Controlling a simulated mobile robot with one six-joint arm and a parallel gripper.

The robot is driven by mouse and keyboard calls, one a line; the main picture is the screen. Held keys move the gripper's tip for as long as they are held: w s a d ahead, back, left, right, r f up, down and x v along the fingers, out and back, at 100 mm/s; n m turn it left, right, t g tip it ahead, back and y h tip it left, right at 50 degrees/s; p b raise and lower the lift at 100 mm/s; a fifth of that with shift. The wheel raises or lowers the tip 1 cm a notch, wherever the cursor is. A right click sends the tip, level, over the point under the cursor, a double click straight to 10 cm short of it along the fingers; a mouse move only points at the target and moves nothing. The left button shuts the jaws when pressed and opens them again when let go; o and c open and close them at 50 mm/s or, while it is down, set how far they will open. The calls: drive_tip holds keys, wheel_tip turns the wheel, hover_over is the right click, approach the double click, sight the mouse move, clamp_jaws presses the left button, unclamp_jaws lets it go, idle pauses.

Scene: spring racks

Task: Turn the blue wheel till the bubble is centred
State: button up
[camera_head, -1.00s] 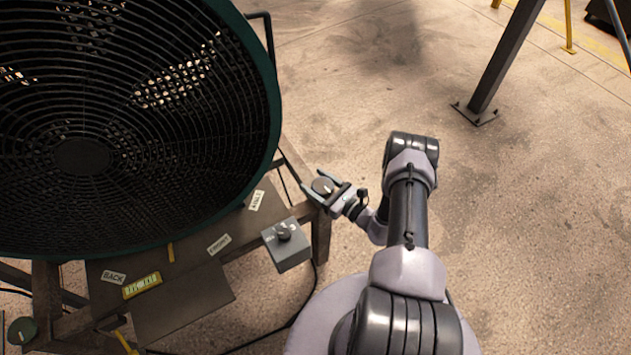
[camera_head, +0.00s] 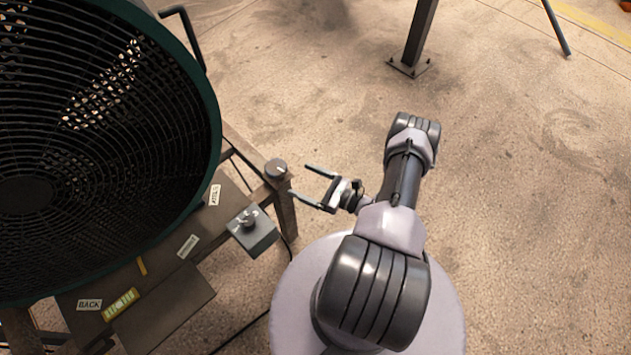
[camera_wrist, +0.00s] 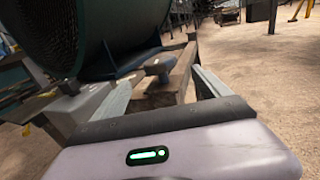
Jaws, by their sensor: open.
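A round grey knob (camera_head: 275,168) stands on the corner post of the fan's frame. In the wrist view the knob (camera_wrist: 158,68) looks blue-grey and lies ahead, between the finger lines. No clearly blue wheel shows; I cannot tell whether this knob is it. My gripper (camera_head: 299,180) is open and empty, to the right of the knob and apart from it. A yellow-green spirit level (camera_head: 120,304) lies on the dark plate by the BACK label. Its bubble is too small to place.
A large dark green fan (camera_head: 206,110) fills the left. A grey switch box (camera_head: 252,236) with a knob stands beside the plate, close to the post. A cable runs on the floor below. A dark post (camera_head: 420,35) stands at the back. The floor to the right is clear.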

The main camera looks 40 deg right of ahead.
drive_tip(key=v, duration=0.4)
drive_tip(key=shift+s, duration=0.15)
